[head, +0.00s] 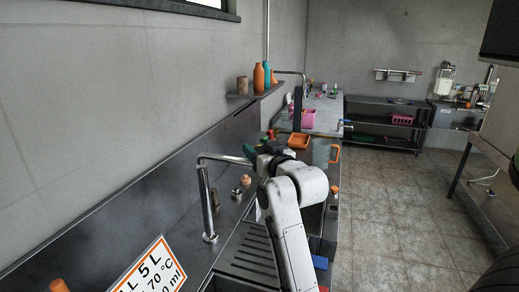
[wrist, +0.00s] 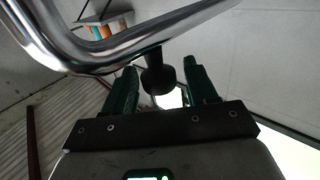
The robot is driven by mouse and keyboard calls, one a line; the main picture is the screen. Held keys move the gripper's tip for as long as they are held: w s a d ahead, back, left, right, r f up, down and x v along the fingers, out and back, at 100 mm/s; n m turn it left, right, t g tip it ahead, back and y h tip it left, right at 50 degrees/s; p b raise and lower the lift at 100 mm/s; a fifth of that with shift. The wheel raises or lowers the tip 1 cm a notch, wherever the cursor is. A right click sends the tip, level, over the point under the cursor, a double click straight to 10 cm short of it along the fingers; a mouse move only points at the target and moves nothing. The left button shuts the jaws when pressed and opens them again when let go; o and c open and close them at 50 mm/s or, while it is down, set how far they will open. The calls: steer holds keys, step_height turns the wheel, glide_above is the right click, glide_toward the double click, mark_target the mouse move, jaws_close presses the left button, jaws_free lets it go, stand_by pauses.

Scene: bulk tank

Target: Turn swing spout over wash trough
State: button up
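The swing spout (head: 208,200) is a chrome pipe standing on the steel counter, its top bent over to the right towards my gripper (head: 252,153). In the wrist view the bright spout pipe (wrist: 75,50) crosses the upper left, close to the camera. Its dark end piece (wrist: 158,75) shows between the two green fingers of my gripper (wrist: 160,68). The fingers stand apart with gaps on both sides of it; I see no clear contact. My arm hides much of the counter beyond, and I cannot make out the wash trough for sure.
A ribbed drainboard (head: 248,255) lies right of the spout's foot. Small knobs (head: 241,185) stand behind it. A sign (head: 150,275) stands at the front left. Orange containers (head: 299,141) sit farther along the counter. A wall shelf (head: 255,92) holds bottles. The tiled floor at right is clear.

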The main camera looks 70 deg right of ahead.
jaws_close()
stand_by(0.3)
steer(key=shift+a, duration=0.1)
steer(key=shift+a+f+m+g+h, duration=0.1)
steer(key=shift+a+m+g+h, duration=0.3)
steer(key=shift+a+h, duration=0.15)
steer(key=w+a+m+g+h+b, duration=0.2)
steer(key=w+a+m+g+b, duration=0.1)
steer(key=a+m+g+b, duration=0.2)
steer(key=w+a+m+g+h+b, duration=0.3)
steer(key=w+a+m+g+b, duration=0.1)
steer(key=a+g+b, duration=0.4)
steer(key=shift+a+r+m+g, duration=0.25)
steer(key=shift+a+m+g, duration=0.5)
steer(key=shift+a, duration=0.25)
